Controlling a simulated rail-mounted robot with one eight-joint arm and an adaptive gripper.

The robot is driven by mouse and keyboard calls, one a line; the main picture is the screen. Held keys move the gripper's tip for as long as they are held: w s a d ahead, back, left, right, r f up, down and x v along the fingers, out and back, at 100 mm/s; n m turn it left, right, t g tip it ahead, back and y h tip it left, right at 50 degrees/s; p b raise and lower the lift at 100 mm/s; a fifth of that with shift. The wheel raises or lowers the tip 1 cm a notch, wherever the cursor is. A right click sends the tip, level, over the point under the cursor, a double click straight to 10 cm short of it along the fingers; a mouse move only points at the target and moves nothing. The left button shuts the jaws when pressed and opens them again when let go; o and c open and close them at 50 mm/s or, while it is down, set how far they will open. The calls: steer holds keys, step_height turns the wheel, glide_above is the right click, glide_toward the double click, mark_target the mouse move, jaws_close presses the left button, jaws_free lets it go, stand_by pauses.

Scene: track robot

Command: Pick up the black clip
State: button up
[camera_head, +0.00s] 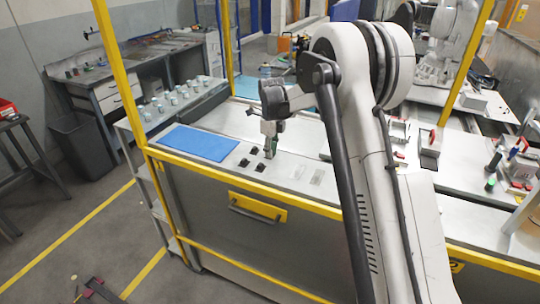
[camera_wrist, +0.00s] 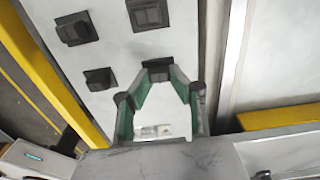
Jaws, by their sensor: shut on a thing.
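My gripper (camera_wrist: 158,78) points down over the worktop, its green-padded fingers closed together at the tips around a black clip (camera_wrist: 157,66). Part of this clip is hidden by the fingertips. In the head view my gripper (camera_head: 269,150) is low at the worktop, right of the other clips, and the held clip is hard to make out. Three more small black clips lie apart nearby: one at the top (camera_wrist: 148,13), one at the upper left (camera_wrist: 75,28) and one at the left (camera_wrist: 100,78). I cannot tell whether the held clip still touches the surface.
A blue mat (camera_head: 200,143) lies left of the clips. A yellow rail (camera_head: 235,181) runs along the worktop's front edge. Several pale cups (camera_head: 172,98) stand on a shelf at the left. Pale rectangular pieces (camera_head: 317,178) lie right of my gripper. Red-and-white fixtures (camera_head: 430,150) stand farther right.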

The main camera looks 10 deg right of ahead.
steer(key=shift+r, duration=0.1)
steer(key=shift+r, duration=0.45)
step_height(320, 180, up, 3)
steer(key=shift+f+b, duration=0.15)
steer(key=shift+b, duration=0.35)
steer(key=s+a+r+b, duration=0.1)
steer(key=s+a+r, duration=0.1)
steer(key=a, duration=0.3)
steer(key=s+a+r, duration=0.2)
steer(key=a+r, duration=0.3)
steer(key=shift+s+a+r+b, duration=0.15)
steer(key=shift+s+a+b, duration=0.1)
steer(key=shift+a+b, duration=0.1)
